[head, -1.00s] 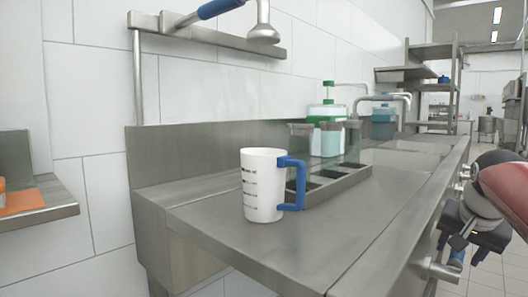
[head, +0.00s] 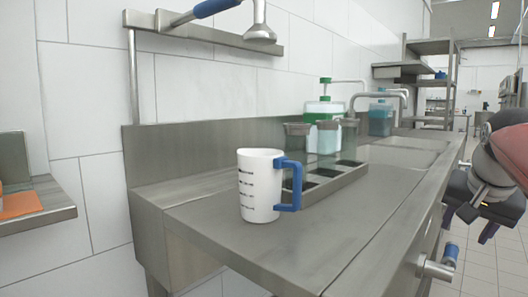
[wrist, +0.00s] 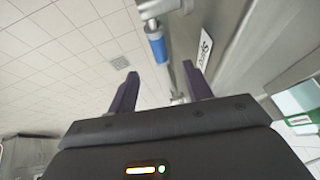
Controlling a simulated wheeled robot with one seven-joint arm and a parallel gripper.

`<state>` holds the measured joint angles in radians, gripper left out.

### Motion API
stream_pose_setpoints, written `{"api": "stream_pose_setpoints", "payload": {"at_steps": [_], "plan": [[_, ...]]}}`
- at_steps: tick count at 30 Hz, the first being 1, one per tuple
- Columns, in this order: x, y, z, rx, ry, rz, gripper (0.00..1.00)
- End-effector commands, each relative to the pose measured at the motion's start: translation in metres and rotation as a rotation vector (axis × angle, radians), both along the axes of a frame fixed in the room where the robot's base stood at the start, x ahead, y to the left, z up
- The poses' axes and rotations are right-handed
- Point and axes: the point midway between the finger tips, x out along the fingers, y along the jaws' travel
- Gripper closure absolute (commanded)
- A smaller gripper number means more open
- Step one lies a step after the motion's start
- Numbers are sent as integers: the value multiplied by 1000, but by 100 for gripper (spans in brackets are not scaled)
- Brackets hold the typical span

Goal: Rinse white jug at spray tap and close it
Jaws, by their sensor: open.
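The white jug (head: 259,187) stands upright on the steel counter, with black marks on its side and its blue handle to the right. The spray tap's head (head: 260,33) hangs at the wall rail above, with a blue grip (head: 215,8). A valve with a blue lever (head: 452,255) sticks out of the counter's front. My gripper (head: 468,222) is in front of the counter at the right, apart from the jug. In the wrist view, my gripper (wrist: 160,82) is open and empty, and the blue lever (wrist: 157,48) shows beyond its fingers.
A rack with dark slots (head: 325,183) and clear containers stands behind the jug. Green and blue pump bottles (head: 323,112) are farther back. A sink basin (head: 405,150) lies beyond. The counter left of the jug is clear. A shelf (head: 30,205) is at far left.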

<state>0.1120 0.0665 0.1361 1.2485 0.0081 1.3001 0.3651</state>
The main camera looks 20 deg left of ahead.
Motion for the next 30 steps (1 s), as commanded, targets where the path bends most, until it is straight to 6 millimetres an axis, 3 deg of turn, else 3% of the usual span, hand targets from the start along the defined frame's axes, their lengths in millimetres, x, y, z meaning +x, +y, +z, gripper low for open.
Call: {"api": "stream_pose_setpoints", "payload": {"at_steps": [12, 17, 30], "plan": [[-1, 4, 9, 10, 47, 6, 51], [-4, 3, 4, 25, 84, 3, 51], [16, 5, -51, 30, 97, 1, 51]]}}
